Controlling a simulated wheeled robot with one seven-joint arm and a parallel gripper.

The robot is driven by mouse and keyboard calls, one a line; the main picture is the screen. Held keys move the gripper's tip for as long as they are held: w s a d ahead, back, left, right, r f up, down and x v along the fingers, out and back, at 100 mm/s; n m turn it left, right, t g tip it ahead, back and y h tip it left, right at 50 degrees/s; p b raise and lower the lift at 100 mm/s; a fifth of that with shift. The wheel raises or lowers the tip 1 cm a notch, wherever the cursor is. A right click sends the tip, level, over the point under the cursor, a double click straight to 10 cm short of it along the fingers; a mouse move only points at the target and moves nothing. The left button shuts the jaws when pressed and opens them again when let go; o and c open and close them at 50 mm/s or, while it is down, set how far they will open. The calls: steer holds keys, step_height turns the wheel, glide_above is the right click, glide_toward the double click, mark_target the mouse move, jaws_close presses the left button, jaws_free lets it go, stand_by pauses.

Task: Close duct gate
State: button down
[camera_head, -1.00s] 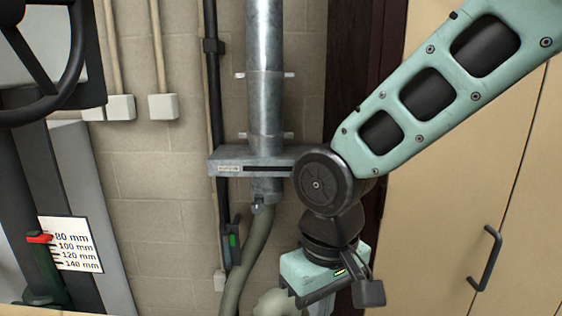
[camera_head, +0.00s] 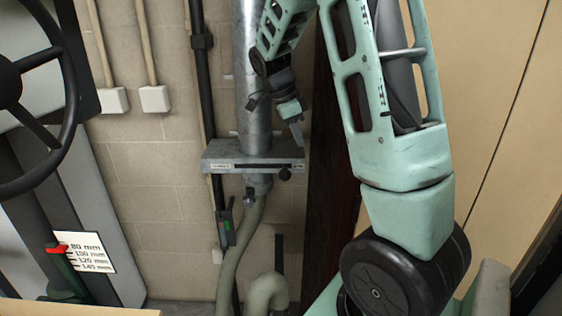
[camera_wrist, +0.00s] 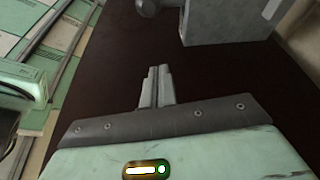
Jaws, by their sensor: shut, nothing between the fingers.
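The duct gate (camera_head: 225,154) is a flat grey metal housing with a dark slot along its front, set across the vertical metal duct (camera_head: 249,105). A dark round knob (camera_head: 285,174) sits under its right end. My gripper (camera_head: 299,143) is shut and empty, its fingers slanting down by the housing's right end; contact cannot be told. In the wrist view the shut fingers (camera_wrist: 156,70) lie over a dark brown surface. The grey housing (camera_wrist: 228,22) is at the upper right, and the dark knob (camera_wrist: 147,7) is at the top edge, both apart from the fingers.
A dark post (camera_head: 332,215) stands right of the duct, beside a beige cabinet (camera_head: 490,120). A hose (camera_head: 240,245) hangs below the gate. A black handwheel (camera_head: 72,90) and a scale plate (camera_head: 92,262) are at left. My arm fills the right middle.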

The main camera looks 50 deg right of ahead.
step_height(320, 180, down, 8)
steer(key=p, duration=0.4)
steer(key=shift+s+f, duration=0.1)
steer(key=shift+f, duration=0.15)
steer(key=shift+w+a+f+p, duration=0.2)
steer(key=shift+w+a+p, duration=0.15)
steer(key=shift+w, duration=0.05)
steer(key=shift+w+a, duration=0.1)
steer(key=w+a, duration=0.2)
steer(key=w, duration=0.1)
steer(key=w+a+b, duration=0.1)
steer(key=w+a, duration=0.5)
steer(key=shift+w+a, duration=0.2)
steer(key=shift+w, duration=0.2)
